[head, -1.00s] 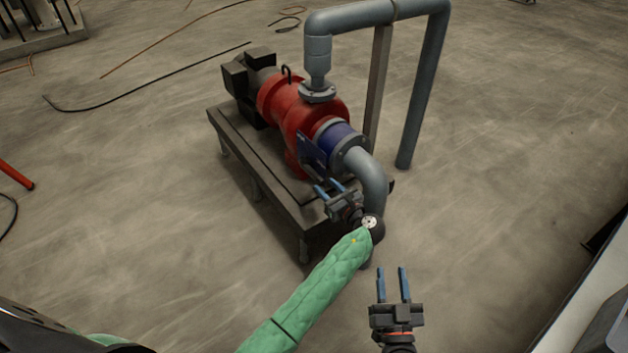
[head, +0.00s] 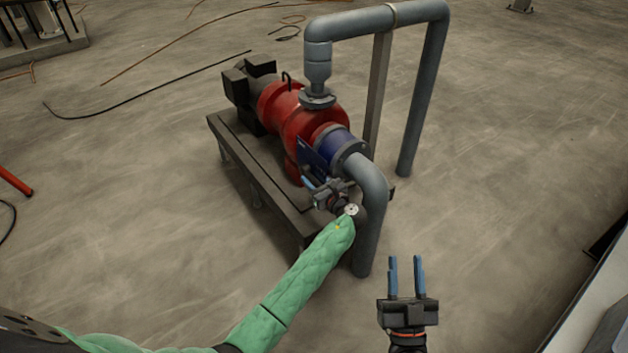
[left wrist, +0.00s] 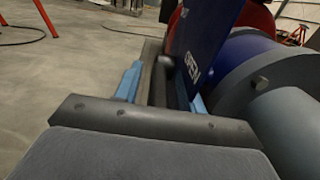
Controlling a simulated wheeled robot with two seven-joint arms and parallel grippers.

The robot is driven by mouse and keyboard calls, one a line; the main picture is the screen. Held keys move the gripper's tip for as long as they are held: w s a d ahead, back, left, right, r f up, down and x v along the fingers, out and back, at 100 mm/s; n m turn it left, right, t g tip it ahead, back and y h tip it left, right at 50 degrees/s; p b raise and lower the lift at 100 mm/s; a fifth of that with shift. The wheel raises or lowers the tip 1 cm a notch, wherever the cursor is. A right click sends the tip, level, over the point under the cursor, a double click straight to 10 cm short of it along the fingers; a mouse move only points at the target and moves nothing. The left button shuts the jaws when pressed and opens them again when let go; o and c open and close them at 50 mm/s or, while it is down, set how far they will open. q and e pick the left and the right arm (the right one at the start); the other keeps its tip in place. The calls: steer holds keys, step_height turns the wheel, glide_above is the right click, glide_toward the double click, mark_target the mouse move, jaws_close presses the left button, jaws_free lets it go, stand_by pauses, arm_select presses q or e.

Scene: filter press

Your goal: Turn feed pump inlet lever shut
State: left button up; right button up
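The feed pump (head: 305,118) is red with a blue section and stands on a dark bench. A blue plate (head: 313,155) hangs at its near side; in the left wrist view the plate (left wrist: 207,45) carries the word OPEN. My left gripper (head: 318,184) is close to the plate, below it. In the left wrist view its fingers (left wrist: 160,92) are apart, and the plate is partly in front of the right finger. A small dark blurred piece shows between the fingers; I cannot tell if it is the lever. My right gripper (head: 406,262) is open and empty at the lower right.
A grey pipe (head: 370,215) bends down beside my left wrist. The dark bench (head: 235,140) lies under the pump. Hoses lie at the upper left.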

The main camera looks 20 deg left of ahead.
arm_select(q)
jaws_close()
stand_by(0.3)
